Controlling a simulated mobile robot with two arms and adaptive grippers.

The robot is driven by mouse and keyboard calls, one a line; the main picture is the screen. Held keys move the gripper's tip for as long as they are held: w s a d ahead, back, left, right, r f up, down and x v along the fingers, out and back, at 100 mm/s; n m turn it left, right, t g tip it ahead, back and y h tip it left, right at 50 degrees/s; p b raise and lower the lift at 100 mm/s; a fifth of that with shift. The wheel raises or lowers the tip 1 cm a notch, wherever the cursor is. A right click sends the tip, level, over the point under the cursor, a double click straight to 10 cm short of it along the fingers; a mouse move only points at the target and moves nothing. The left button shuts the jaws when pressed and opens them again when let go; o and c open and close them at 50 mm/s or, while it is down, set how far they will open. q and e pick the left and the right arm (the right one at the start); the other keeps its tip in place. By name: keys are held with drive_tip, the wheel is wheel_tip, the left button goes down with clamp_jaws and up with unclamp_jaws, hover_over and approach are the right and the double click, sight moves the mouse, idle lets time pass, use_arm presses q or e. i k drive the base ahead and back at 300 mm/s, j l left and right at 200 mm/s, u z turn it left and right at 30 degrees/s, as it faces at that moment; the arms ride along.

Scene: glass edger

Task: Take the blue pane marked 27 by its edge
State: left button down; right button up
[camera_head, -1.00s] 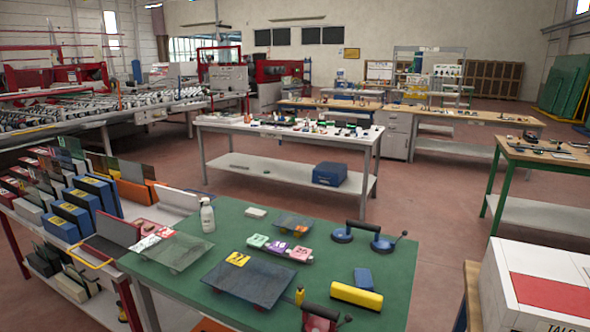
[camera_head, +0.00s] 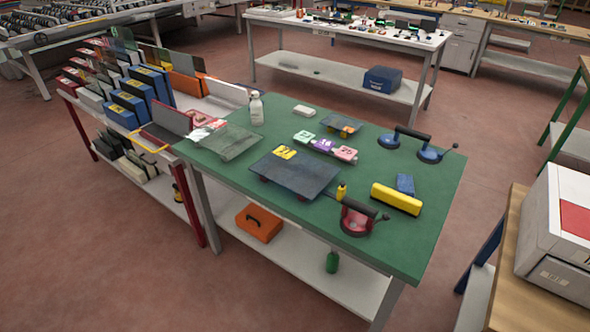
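A large dark blue-grey pane (camera_head: 300,176) lies on the green-topped table (camera_head: 415,243), raised a little on small blocks. A yellow label (camera_head: 284,152) sits at its far left corner; its number is too small to read for sure. A smaller bluish pane (camera_head: 342,124) with an orange mark lies farther back. A clear greenish pane (camera_head: 228,143) lies to the left. Neither of my grippers is in view.
A double suction lifter (camera_head: 408,143), a yellow case (camera_head: 396,199), a blue block (camera_head: 405,183) and a red suction cup (camera_head: 357,217) are to the right. Coloured tags (camera_head: 324,145) and a white bottle (camera_head: 256,109) stand behind. A pane rack (camera_head: 130,100) is at left.

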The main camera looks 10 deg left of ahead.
sight(304, 175)
drive_tip(key=i+j+z, duration=0.15)
drive_tip(key=j, duration=0.2)
drive_tip(key=i+j+z, duration=0.1)
drive_tip(key=i+j, duration=0.15)
drive_tip(key=i+j+z, duration=0.15)
drive_tip(key=j, duration=0.35)
drive_tip(key=i+l, duration=0.05)
